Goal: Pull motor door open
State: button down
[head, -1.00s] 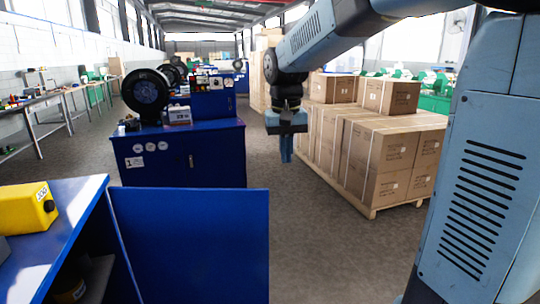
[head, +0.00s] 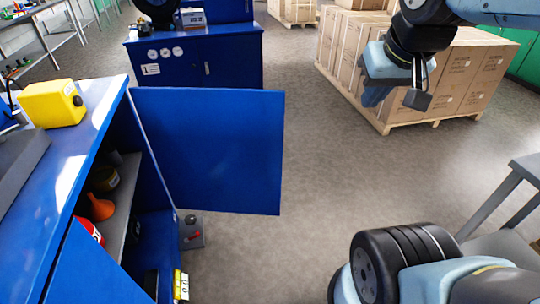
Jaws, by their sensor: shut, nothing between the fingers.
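A blue cabinet door (head: 215,150) stands swung out from the blue cabinet (head: 82,134) at the left of the head view. Its opening shows a shelf (head: 122,205) inside. I cannot tell whether this is the motor door. My gripper (head: 375,92) hangs at the upper right, in front of the stacked boxes and well apart from the open door. Its fingers are shut and hold nothing.
A yellow container (head: 52,103) sits on the near cabinet top. A grey box with a red part (head: 192,235) is on the floor below the door. Boxes (head: 465,75) on a pallet stand at the right. The floor (head: 290,235) between is clear.

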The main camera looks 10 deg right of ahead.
aim_at(218, 150)
jog(key=u, duration=0.05)
jog(key=k, duration=1)
jog(key=z, duration=0.8)
jog(key=i, duration=1.5)
jog(key=u, duration=0.55)
